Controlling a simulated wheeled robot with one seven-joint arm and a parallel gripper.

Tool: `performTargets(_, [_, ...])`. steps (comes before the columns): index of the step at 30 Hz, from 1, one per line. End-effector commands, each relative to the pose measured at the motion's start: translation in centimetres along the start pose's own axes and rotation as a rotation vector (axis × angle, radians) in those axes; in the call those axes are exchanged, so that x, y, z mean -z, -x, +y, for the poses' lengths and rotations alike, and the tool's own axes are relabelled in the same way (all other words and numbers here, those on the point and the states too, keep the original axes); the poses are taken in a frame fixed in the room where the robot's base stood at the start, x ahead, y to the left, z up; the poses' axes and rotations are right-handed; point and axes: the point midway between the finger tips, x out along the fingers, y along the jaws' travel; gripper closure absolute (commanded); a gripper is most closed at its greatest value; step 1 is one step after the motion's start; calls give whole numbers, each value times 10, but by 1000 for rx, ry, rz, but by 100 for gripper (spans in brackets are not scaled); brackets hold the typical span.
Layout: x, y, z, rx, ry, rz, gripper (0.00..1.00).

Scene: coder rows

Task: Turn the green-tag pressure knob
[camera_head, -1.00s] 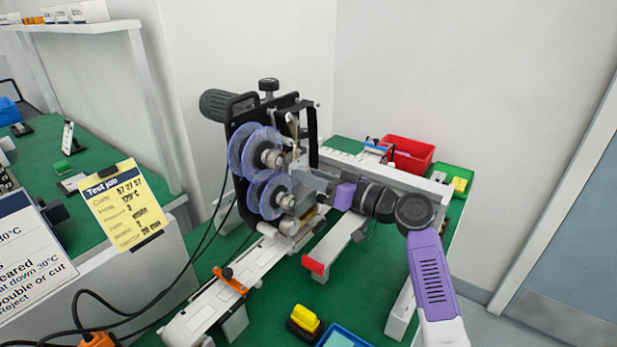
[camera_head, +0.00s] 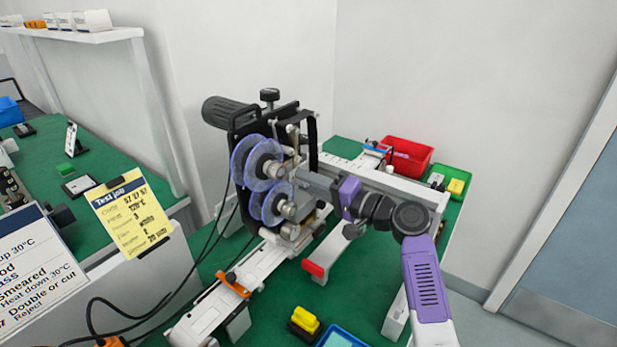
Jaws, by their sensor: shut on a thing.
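The coding machine (camera_head: 245,135) stands on the green bench, with two clear blue-edged reels on its front. My gripper (camera_head: 301,175) reaches in from the right and is shut at the machine's front, just right of the upper reel (camera_head: 250,160). The part between its fingers is hidden by the fingers; it appears to be a knob on the machine's face. I cannot make out a green tag. A black knob (camera_head: 269,95) stands free on top of the machine.
A white rail (camera_head: 205,312) with an orange clamp (camera_head: 234,284) runs below the machine. A red-ended lever (camera_head: 313,268) juts out in front. A yellow-topped block (camera_head: 305,319), red bin (camera_head: 408,154) and green tray (camera_head: 450,180) are nearby. Cables hang at left.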

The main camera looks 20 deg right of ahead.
Motion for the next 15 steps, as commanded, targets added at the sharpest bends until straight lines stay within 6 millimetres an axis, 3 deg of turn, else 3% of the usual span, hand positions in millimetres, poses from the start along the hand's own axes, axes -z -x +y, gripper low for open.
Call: performTargets(15, [1, 0, -2, -1, -450, 1, 100])
